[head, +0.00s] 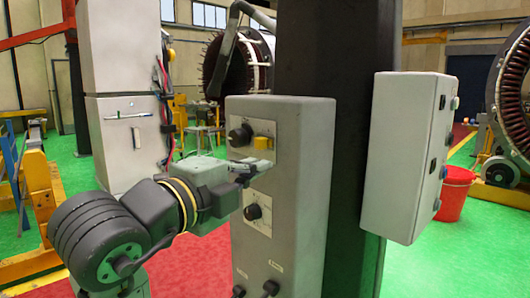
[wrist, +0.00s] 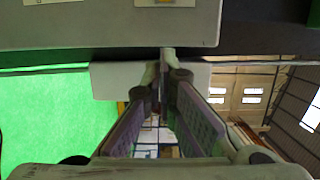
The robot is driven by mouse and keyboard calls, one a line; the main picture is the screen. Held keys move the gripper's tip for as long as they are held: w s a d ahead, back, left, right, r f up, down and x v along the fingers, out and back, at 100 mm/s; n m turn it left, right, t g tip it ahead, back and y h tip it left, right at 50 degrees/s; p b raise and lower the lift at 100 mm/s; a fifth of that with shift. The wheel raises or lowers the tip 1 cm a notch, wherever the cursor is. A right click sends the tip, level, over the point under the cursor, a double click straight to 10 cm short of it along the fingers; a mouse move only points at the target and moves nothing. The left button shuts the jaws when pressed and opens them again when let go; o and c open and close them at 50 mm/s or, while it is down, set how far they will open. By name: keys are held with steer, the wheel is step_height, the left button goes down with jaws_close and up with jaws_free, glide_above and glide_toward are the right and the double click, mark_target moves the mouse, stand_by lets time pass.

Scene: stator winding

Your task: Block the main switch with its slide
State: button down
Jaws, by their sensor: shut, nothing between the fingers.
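A grey control box (head: 300,160) stands upright in front of a dark column. On its upper plate are a black rotary switch (head: 240,135) and, just right of it, a yellow slide (head: 264,135). I take these as the main switch and its slide. My gripper (head: 264,166) is shut and empty, just below the slide, close to the box face; I cannot tell if it touches.
A second black rotary switch (head: 253,212) sits lower on the box, below my gripper. Cables leave the box's bottom. Another grey box (head: 398,155) hangs on the column's right side. A red bucket (head: 455,192) stands behind it. A white cabinet (head: 125,140) stands at the left.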

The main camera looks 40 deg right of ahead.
mark_target(269, 147)
steer(key=p+x, duration=0.3)
steer(key=x, duration=0.7)
steer(key=shift+r+p, duration=0.1)
steer(key=shift+p, duration=0.25)
steer(key=w+p, duration=0.1)
steer(key=w, duration=0.1)
steer(key=shift+w+a, duration=0.15)
steer(key=shift+w, duration=0.9)
steer(key=shift+w+a, duration=0.1)
steer(key=shift+w+a, duration=0.1)
steer(key=shift+w, duration=0.95)
steer(key=shift+s, duration=0.1)
